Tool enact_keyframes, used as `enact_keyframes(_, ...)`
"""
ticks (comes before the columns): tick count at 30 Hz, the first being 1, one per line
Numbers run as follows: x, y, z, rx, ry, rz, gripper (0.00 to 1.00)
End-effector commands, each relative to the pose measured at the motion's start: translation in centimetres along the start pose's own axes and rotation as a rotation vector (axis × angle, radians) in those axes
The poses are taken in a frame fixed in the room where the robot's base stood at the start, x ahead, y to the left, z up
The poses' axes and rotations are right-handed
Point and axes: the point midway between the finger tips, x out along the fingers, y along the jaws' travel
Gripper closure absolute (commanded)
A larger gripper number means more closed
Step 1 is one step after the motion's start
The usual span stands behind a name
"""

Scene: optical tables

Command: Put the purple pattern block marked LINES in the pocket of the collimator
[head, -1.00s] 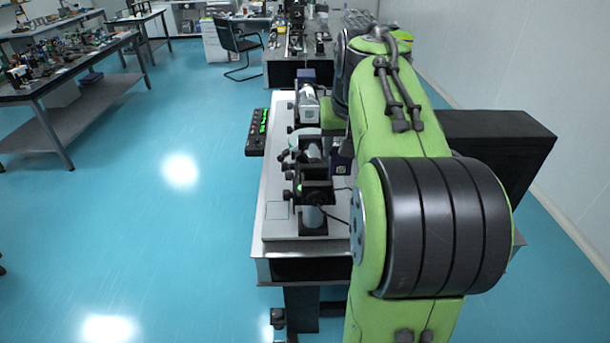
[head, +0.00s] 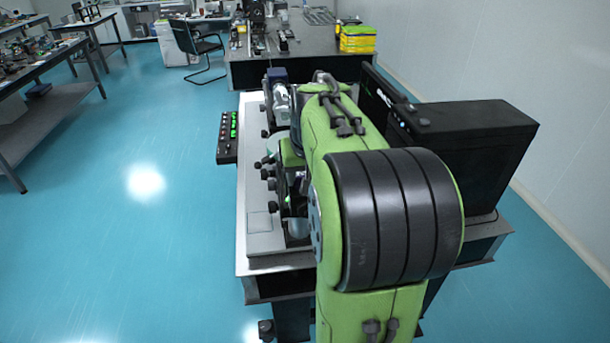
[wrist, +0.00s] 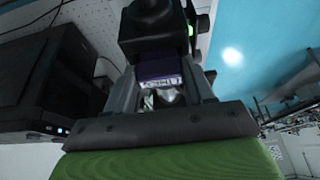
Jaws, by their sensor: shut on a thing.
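The purple block (wrist: 158,68) shows in the wrist view between the two fingers of my gripper (wrist: 160,86). White lettering on its near face is too small and tilted to read surely. My gripper is shut on it. The black housing (wrist: 150,28), which looks like the collimator, lies just beyond the block, with a green light at its right. The block's far end meets or overlaps this housing, so I cannot tell whether it is in the pocket. In the head view my arm hides the gripper and most of the collimator.
A black box-shaped unit (head: 460,145) stands to the right of my arm and also fills the left of the wrist view (wrist: 50,85). Open floor lies left.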

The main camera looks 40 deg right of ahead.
Motion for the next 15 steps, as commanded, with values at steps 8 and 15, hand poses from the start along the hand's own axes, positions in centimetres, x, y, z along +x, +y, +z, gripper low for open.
enact_keyframes(8, 0.19, 0.02, 0.08, 0.001, -0.001, 0.0, 0.4)
enact_keyframes(15, 0.15, 0.01, 0.06, 0.0, -0.001, 0.0, 0.22)
